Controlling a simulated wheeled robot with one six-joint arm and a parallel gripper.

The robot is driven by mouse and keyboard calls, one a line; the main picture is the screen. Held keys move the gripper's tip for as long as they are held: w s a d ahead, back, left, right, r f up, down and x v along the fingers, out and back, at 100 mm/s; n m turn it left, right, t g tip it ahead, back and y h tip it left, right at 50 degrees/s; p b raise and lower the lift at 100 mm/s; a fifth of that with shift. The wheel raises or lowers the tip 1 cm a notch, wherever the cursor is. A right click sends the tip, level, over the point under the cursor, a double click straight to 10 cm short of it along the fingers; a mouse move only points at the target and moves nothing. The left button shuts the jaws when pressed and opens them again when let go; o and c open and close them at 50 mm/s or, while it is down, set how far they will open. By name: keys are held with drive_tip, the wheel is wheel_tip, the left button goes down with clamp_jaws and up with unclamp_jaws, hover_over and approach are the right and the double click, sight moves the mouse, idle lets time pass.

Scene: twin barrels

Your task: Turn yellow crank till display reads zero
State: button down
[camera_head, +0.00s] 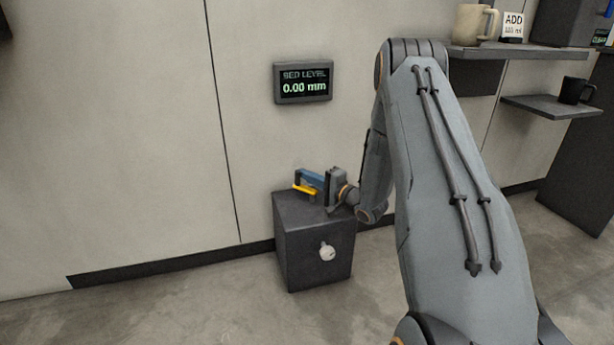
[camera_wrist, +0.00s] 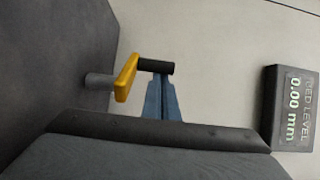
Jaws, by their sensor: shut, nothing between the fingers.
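The yellow crank (camera_head: 304,189) sits on top of a dark box (camera_head: 315,247). In the wrist view the crank (camera_wrist: 125,78) has a grey shaft from the box and a black handle (camera_wrist: 155,66) at its outer end. My gripper (camera_head: 299,174) is at the crank, its blue fingers shut. In the wrist view the fingertips (camera_wrist: 161,80) are right by the black handle; I cannot tell whether they touch it. The wall display (camera_head: 303,83) reads "BED LEVEL 0.00 mm"; it also shows sideways in the wrist view (camera_wrist: 290,108).
A round white knob (camera_head: 327,252) is on the box's front. The floor left of the box is clear.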

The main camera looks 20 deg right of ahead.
drive_tip(key=shift+s+a+r+p, duration=0.1)
drive_tip(key=shift+s+a+p, duration=0.35)
drive_tip(key=shift+p, duration=0.6)
drive_tip(key=shift+w+a, duration=0.1)
drive_tip(key=shift+w, duration=0.05)
drive_tip(key=shift+w+d, duration=0.4)
drive_tip(key=shift+w+d+b, duration=0.3)
drive_tip(key=shift+w+d, duration=0.65)
drive_tip(key=shift+w, duration=0.25)
drive_tip(key=p+v, duration=0.1)
drive_tip(key=v, duration=0.2)
drive_tip(key=d+p+v, duration=0.1)
drive_tip(key=v, duration=0.2)
drive_tip(key=p+v, duration=0.2)
drive_tip(key=v, duration=0.1)
drive_tip(key=shift+d, duration=0.35)
